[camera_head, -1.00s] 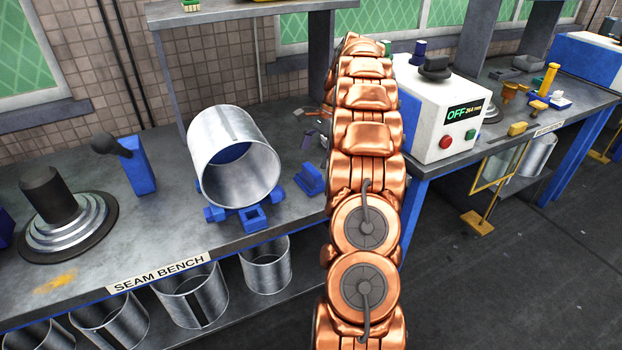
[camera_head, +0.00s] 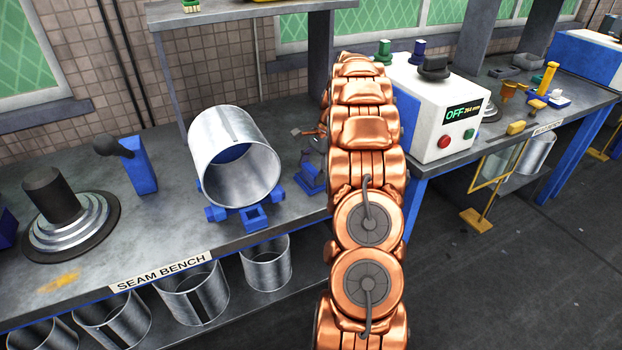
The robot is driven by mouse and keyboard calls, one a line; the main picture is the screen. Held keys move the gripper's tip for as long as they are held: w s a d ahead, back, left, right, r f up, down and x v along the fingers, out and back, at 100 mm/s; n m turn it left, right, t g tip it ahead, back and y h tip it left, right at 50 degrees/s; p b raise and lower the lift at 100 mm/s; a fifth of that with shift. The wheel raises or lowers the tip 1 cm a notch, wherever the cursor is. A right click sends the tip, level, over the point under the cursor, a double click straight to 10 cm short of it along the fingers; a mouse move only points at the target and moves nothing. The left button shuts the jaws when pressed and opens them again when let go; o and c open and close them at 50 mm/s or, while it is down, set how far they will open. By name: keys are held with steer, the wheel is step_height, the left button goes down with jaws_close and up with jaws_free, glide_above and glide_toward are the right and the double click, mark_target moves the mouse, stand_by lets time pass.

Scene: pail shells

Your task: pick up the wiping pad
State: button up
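I cannot make out a wiping pad for certain; it may be hidden behind my copper arm. My gripper (camera_head: 314,157) is mostly hidden behind the arm.
A metal cylinder shell (camera_head: 236,157) lies on a blue cradle (camera_head: 254,216) left of the arm. A blue lever stand (camera_head: 139,166) and stepped disc (camera_head: 66,226) are farther left. A white control box (camera_head: 437,110) stands right of the arm. Shells sit below the bench.

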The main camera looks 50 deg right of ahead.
mark_target(308, 170)
steer(key=c, duration=0.7)
steer(key=shift+o, duration=0.2)
steer(key=shift+r, duration=0.1)
steer(key=shift+r+b, duration=0.65)
steer(key=shift+r, duration=1)
steer(key=s+r+b, duration=0.1)
steer(key=s+b, duration=0.2)
steer(key=s, duration=1.3)
steer(key=shift+d+r, duration=0.25)
steer(key=shift+d, duration=0.05)
steer(key=o, duration=0.5)
steer(key=c, duration=0.4)
